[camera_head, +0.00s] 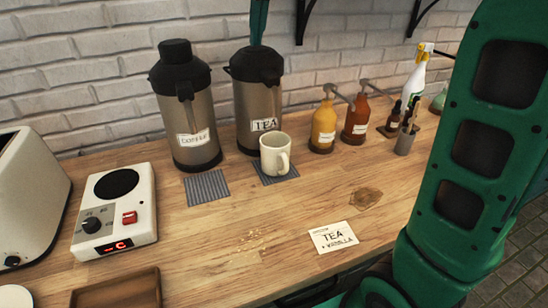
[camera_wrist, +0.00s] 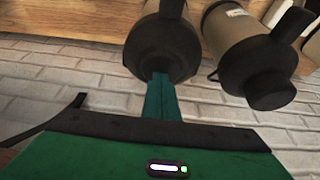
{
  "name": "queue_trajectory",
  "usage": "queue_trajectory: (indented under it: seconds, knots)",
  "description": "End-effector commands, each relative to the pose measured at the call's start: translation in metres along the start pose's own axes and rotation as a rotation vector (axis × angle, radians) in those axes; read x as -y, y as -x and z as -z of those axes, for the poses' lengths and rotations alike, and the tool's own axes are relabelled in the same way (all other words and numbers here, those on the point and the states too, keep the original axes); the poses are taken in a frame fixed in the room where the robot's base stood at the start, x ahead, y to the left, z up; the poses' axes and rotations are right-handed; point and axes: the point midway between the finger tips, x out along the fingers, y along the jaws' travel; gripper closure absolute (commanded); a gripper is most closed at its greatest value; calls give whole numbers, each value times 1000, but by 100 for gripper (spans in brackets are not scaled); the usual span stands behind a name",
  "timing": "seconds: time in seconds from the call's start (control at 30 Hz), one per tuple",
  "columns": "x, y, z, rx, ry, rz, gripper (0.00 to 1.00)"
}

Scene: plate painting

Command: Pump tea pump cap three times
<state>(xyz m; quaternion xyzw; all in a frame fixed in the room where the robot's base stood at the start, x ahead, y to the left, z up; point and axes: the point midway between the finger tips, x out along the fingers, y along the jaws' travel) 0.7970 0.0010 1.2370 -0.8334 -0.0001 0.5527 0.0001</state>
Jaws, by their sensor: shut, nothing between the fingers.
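The tea dispenser (camera_head: 257,100) is a metal flask with a black top and a TEA label. It stands at the back against the brick wall. My gripper (camera_head: 257,40) is shut and empty, pointing down with its green fingertips at the top of this dispenser. In the wrist view the fingertips (camera_wrist: 160,78) meet the black top (camera_wrist: 158,50). No raised knob like the coffee dispenser's shows on the tea top; the fingers partly cover that spot. A white mug (camera_head: 272,156) stands upright on a grey mat (camera_head: 262,179) in front of the tea dispenser.
The coffee dispenser (camera_head: 187,120), with a raised black cap (camera_head: 176,50), stands close on the left. Yellow (camera_head: 323,125) and brown (camera_head: 356,120) syrup bottles stand to the right.

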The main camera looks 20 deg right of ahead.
Motion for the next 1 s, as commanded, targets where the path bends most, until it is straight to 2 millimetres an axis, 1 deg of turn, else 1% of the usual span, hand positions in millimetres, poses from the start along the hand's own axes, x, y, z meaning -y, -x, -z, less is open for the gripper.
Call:
queue_trajectory:
  seconds: [0.73,1.0]
  knots:
    - [0,34,14,1,1,0,100]
    - [0,38,16,1,0,0,100]
